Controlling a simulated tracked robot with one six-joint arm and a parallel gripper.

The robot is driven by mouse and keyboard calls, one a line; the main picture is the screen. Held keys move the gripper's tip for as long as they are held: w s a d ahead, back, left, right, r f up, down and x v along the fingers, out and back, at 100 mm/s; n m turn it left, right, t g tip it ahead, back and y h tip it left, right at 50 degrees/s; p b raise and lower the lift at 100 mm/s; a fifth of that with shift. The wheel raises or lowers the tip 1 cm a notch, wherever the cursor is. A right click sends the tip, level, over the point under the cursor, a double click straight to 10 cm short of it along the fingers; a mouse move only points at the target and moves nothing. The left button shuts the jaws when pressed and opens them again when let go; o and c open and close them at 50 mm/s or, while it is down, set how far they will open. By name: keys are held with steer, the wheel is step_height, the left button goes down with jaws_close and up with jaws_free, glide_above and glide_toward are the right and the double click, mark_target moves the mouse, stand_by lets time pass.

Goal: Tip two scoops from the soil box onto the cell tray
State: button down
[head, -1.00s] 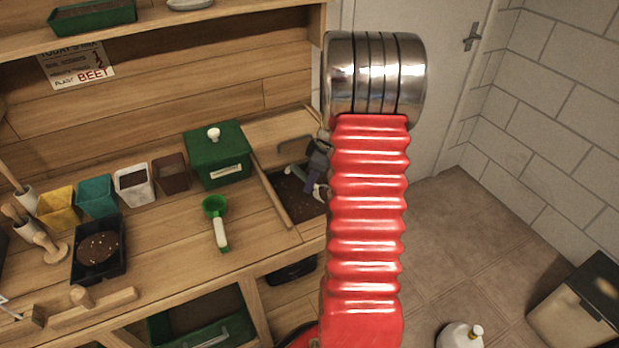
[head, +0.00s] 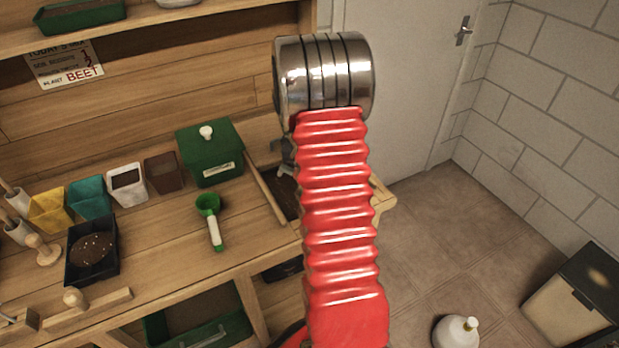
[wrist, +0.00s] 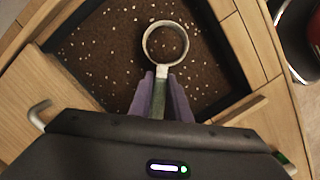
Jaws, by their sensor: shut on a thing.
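The soil box is a sunken black-walled bin (wrist: 232,75) of dark, white-flecked soil in the bench top. In the head view my arm partly covers the bin (head: 284,192). My gripper (wrist: 160,88) has its purple fingers shut on the green handle of a scoop with a pale round rim (wrist: 165,42). The scoop is over the soil in the wrist view. Soil shows inside its rim; I cannot tell whether it is scooped up or how high the scoop is. A black tray (head: 88,277), probably the cell tray, holds a round heap of flecked soil at left.
A green scoop with a white handle (head: 213,230) lies on the bench. A green lidded box (head: 212,165) stands left of the bin, beside a row of coloured pots (head: 127,187). Wooden tools stand at far left. Bare bench lies between tray and green scoop.

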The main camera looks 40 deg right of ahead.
steer(key=shift+w+a+r+g+h, duration=0.25)
steer(key=shift+w+r+g, duration=0.25)
steer(key=shift+r, duration=0.95)
steer(key=shift+w+a+r+g+h, duration=0.3)
steer(key=shift+w+r+g, duration=0.2)
steer(key=shift+r, duration=0.9)
steer(key=shift+w+a+r+g+h, duration=0.25)
steer(key=shift+w+r+g, duration=0.2)
steer(key=shift+r, duration=1)
steer(key=c, duration=2.2)
jaws_free()
jaws_close()
